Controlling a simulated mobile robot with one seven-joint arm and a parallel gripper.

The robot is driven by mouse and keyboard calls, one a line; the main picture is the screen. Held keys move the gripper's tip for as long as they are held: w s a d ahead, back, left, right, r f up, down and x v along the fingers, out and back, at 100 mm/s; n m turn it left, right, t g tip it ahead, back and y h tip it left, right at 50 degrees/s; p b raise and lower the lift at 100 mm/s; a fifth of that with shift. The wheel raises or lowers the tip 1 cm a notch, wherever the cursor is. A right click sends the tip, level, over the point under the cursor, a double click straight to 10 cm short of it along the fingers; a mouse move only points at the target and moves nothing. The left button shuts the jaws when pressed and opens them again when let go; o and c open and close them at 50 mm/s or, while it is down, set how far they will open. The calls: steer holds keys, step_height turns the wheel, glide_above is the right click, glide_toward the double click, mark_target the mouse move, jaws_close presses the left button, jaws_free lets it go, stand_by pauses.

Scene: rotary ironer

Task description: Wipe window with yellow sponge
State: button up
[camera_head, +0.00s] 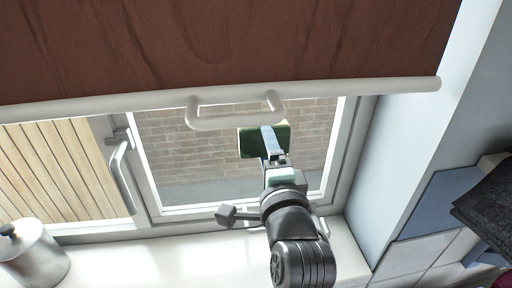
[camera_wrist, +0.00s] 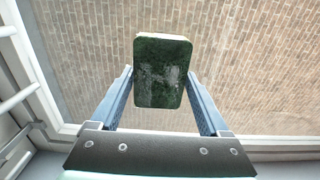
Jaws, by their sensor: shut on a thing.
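The sponge (camera_head: 249,143) shows a dark green face and a thin yellowish edge in the head view. In the wrist view the sponge (camera_wrist: 160,72) has its worn green face toward the camera and a pale edge along the top. My gripper (camera_head: 272,140) is shut on it; in the wrist view one finger of my gripper (camera_wrist: 160,84) is on each side of it. The sponge is in front of the right pane of the window (camera_head: 185,165), below the blind's handle. I cannot tell whether it touches the glass. A brick wall shows through the pane.
A brown blind (camera_head: 220,40) with a white bottom bar and handle (camera_head: 232,120) covers the window's upper part. A window handle (camera_head: 122,177) stands out at left. A metal canister (camera_head: 32,258) sits on the white sill (camera_head: 150,262). A wall (camera_head: 420,110) bounds the right.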

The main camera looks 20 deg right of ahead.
mark_target(241, 146)
steer(key=shift+s+d+b, duration=0.15)
steer(key=shift+s+d, duration=0.25)
steer(key=shift+d, duration=0.9)
steer(key=shift+s+d+b, duration=0.15)
steer(key=shift+s+d, duration=0.2)
steer(key=shift+d, duration=0.95)
steer(key=shift+s+d+b, duration=0.15)
steer(key=shift+s+d, duration=0.25)
steer(key=shift+d, duration=0.9)
steer(key=shift+w, duration=0.15)
steer(key=shift+w+a+p, duration=0.55)
steer(key=shift+a+p, duration=0.25)
steer(key=shift+a, duration=1.2)
steer(key=shift+w+a+p, duration=0.6)
steer(key=shift+a+p, duration=0.2)
steer(key=shift+a, duration=1.15)
steer(key=shift+w+a+p, duration=0.55)
steer(key=shift+a+p, duration=0.25)
steer(key=shift+a, duration=1.2)
steer(key=shift+s+a+f, duration=0.1)
steer(key=shift+s+a, duration=0.1)
steer(key=shift+s, duration=0.3)
steer(key=shift+v, duration=2.4)
steer(key=shift+s+d, duration=0.1)
steer(key=shift+d, duration=0.05)
